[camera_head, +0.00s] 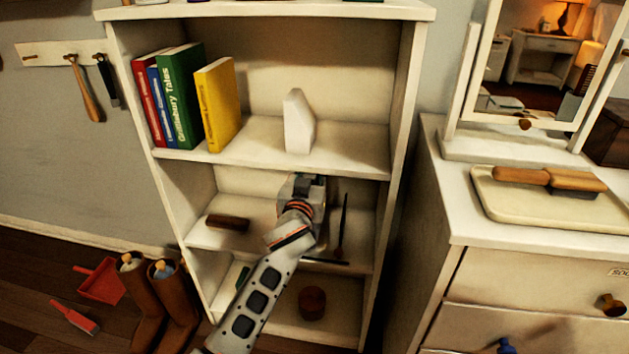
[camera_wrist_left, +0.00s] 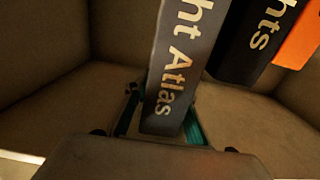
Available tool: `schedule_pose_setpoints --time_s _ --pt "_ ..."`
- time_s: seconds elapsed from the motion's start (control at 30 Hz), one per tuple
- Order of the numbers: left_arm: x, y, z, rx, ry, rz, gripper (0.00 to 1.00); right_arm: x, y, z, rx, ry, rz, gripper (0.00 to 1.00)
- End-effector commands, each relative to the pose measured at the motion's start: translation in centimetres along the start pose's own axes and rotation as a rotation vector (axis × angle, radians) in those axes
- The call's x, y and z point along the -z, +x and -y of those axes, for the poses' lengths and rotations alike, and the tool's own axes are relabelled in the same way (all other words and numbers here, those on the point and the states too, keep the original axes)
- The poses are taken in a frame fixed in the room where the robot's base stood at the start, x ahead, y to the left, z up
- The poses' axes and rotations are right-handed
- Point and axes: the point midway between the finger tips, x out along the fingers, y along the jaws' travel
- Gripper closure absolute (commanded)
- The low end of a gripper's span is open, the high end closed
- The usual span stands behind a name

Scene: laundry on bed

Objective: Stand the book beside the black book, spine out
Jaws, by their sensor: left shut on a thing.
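My left gripper (camera_head: 303,186) reaches into the middle compartment of the white bookcase. In the left wrist view its teal fingers (camera_wrist_left: 161,116) are shut on a dark grey book (camera_wrist_left: 172,75), whose spine, lettered "…ht Atlas", faces the camera. The black book (camera_wrist_left: 246,42), with lettering ending "…hts", is close to its right; I cannot tell whether they touch. In the head view my gripper and arm hide most of the books. My right gripper is not in view.
An orange book (camera_wrist_left: 299,40) is right of the black book. The bookcase (camera_head: 396,165) has side walls and shelves around my arm. The shelf above holds a yellow book (camera_head: 219,103), other books and a white block (camera_head: 298,122). A dresser (camera_head: 445,190) stands at right.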

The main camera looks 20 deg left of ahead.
Motion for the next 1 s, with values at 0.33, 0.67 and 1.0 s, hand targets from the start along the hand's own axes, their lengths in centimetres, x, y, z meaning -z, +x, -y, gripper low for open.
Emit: schedule_pose_setpoints --time_s 0.33,0.67,1.0 --pt "-3.2 -0.1 0.0 -0.001 -0.001 0.0 1.0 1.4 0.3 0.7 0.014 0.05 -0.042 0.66" --pt "-3.6 -0.1 0.0 0.0 0.0 0.002 0.7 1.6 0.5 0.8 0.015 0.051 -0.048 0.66" --pt "-3.5 -0.1 0.0 0.0 0.0 0.001 0.59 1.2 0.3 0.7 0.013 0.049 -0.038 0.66"
